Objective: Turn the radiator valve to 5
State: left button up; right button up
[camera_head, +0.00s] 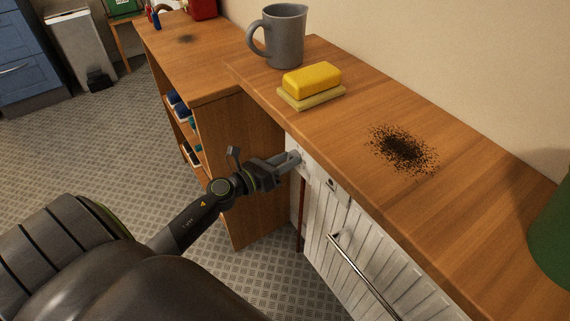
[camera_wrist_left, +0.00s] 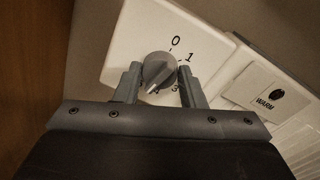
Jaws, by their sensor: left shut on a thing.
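The radiator valve is a grey round knob (camera_wrist_left: 160,71) on a white plate (camera_wrist_left: 132,38), seen in the left wrist view. The digits 0 and 1 show above and right of it, and a 3 shows below right; other marks are partly hidden by my gripper. The knob's light pointer ridge points down and slightly left. My left gripper (camera_wrist_left: 162,84) is shut on the knob, one finger on each side. In the head view my left gripper (camera_head: 291,159) reaches the white panel's upper corner and hides the knob. My right gripper is not in view.
A white slatted front (camera_head: 346,222) with a metal bar (camera_head: 362,275) lies under the wooden counter (camera_head: 440,205). A grey jug (camera_head: 284,38), a yellow block (camera_head: 312,79) and dark crumbs (camera_head: 403,148) are on top.

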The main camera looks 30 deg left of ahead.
pick_arm(q)
jog(key=shift+s+f+m+b, duration=0.15)
jog(key=shift+m+b, duration=0.25)
jog(key=shift+m, duration=0.4)
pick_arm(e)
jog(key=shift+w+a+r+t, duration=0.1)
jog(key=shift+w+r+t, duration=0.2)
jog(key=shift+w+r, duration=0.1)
pick_arm(q)
jog(key=o, duration=1)
